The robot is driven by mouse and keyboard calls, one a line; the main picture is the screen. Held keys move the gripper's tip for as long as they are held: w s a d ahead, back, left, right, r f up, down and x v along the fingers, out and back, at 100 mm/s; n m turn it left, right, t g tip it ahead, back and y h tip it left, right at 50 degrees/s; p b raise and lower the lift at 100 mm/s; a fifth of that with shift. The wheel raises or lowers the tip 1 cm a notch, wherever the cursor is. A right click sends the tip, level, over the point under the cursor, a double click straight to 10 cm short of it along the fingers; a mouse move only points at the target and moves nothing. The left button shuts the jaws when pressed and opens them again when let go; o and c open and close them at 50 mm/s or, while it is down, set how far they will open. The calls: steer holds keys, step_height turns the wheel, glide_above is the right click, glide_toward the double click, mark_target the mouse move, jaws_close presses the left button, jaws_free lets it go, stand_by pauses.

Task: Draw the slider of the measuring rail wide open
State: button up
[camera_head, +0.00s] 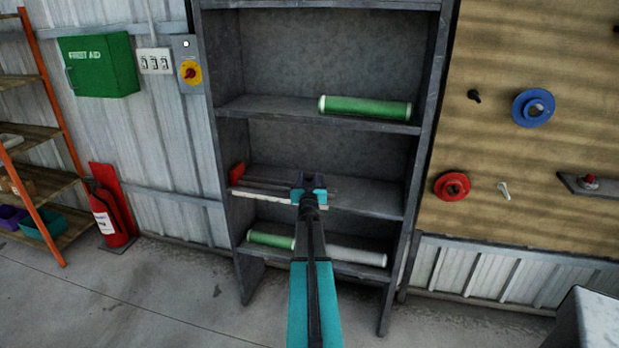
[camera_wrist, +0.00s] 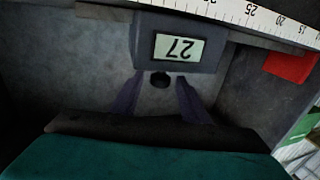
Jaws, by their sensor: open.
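The measuring rail (camera_head: 265,193) lies along the middle shelf of the grey rack, with a red end block (camera_head: 237,173) at its left. In the wrist view its white scale (camera_wrist: 235,12) and red end block (camera_wrist: 290,66) show again. The grey slider (camera_wrist: 177,47) has a display that reads 27, upside down in this view. A small dark knob (camera_wrist: 160,80) sticks out from it. My gripper (camera_wrist: 160,90) is open, with a purple finger on each side of the knob. I cannot tell whether they touch it. My gripper (camera_head: 311,180) hides the slider in the head view.
A green roll (camera_head: 365,107) lies on the shelf above; another green roll (camera_head: 271,239) and a grey roll (camera_head: 345,254) lie below. The rack's uprights bound the shelf on both sides. The rail's shelf looks clear right of my gripper.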

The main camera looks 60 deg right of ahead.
steer(key=shift+w+d, duration=0.15)
steer(key=shift+d, duration=0.1)
